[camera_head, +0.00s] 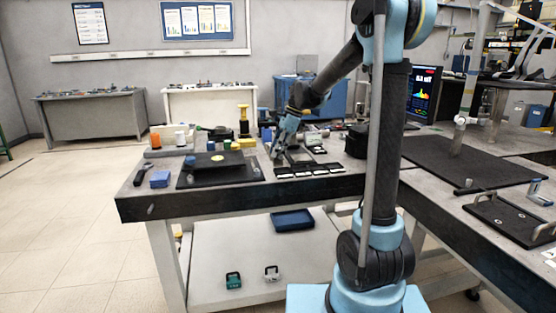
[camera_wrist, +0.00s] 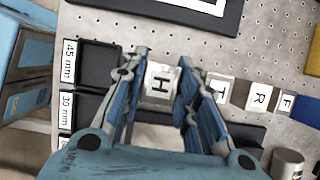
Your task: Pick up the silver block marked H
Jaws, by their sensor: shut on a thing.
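The silver block marked H (camera_wrist: 160,86) shows in the wrist view between the two blue fingers of my gripper (camera_wrist: 162,64). The fingers are shut on its two sides, and its letter faces the camera. I cannot tell whether it touches the surface below. In the head view my gripper (camera_head: 279,146) is low over the table, by the black trays, and the block cannot be made out there.
Silver blocks marked T (camera_wrist: 219,89), R (camera_wrist: 259,97) and F (camera_wrist: 286,103) stand in a row to the right on the perforated plate. Black compartments (camera_wrist: 99,64) labelled 45 mm and 30 mm lie left. A metal cylinder (camera_wrist: 288,163) stands at lower right.

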